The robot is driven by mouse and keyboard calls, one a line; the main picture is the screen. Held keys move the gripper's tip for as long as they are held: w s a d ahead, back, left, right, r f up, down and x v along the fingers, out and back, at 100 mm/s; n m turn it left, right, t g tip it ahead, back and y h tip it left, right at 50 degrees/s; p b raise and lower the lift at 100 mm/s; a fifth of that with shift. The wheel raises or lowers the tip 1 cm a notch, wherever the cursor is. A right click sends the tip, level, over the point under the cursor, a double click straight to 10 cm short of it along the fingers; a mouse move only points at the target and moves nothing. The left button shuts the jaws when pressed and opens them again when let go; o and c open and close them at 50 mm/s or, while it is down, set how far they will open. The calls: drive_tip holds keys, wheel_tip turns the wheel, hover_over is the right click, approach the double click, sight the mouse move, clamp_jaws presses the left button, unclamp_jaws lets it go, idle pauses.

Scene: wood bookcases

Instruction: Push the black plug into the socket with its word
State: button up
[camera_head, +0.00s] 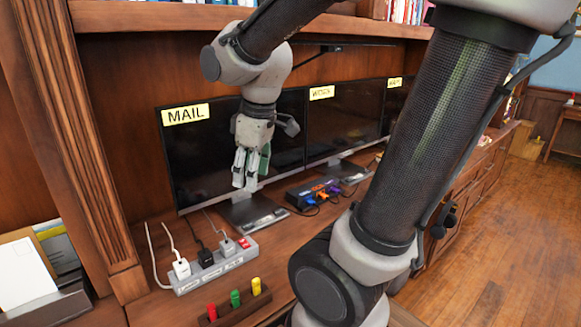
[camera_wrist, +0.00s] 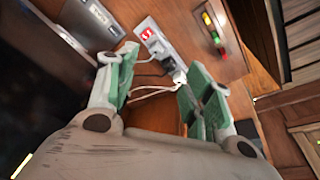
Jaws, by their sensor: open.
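A black plug (camera_head: 205,258) with a dark cord stands at the grey power strip (camera_head: 236,262), between a white plug (camera_head: 181,269) and a light grey plug (camera_head: 227,247). I cannot tell how deep it sits. The strip's front carries words too small to read surely. My gripper (camera_head: 245,182) is open and empty, pointing down above and behind the strip, in front of the left monitor. In the wrist view, the strip (camera_wrist: 147,27) and the black plug (camera_wrist: 167,64) show between the spread green fingers (camera_wrist: 157,74), apart from them. The plug's lower part is hidden there.
A left monitor (camera_head: 205,150) labelled MAIL and its stand (camera_head: 255,213) are behind the strip. A dark box with cables (camera_head: 313,192) lies to the right. A wooden holder with red, green and yellow pegs (camera_head: 235,301) is in front. A side panel (camera_head: 85,130) bounds the left.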

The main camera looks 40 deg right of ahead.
drive_tip(key=s+d+r+m+t, duration=0.1)
drive_tip(key=s+d+r+m, duration=0.2)
drive_tip(key=s+m, duration=0.4)
drive_tip(key=shift+s+d+r+t, duration=0.25)
drive_tip(key=shift+s+d, duration=0.4)
drive_tip(key=shift+s, duration=0.5)
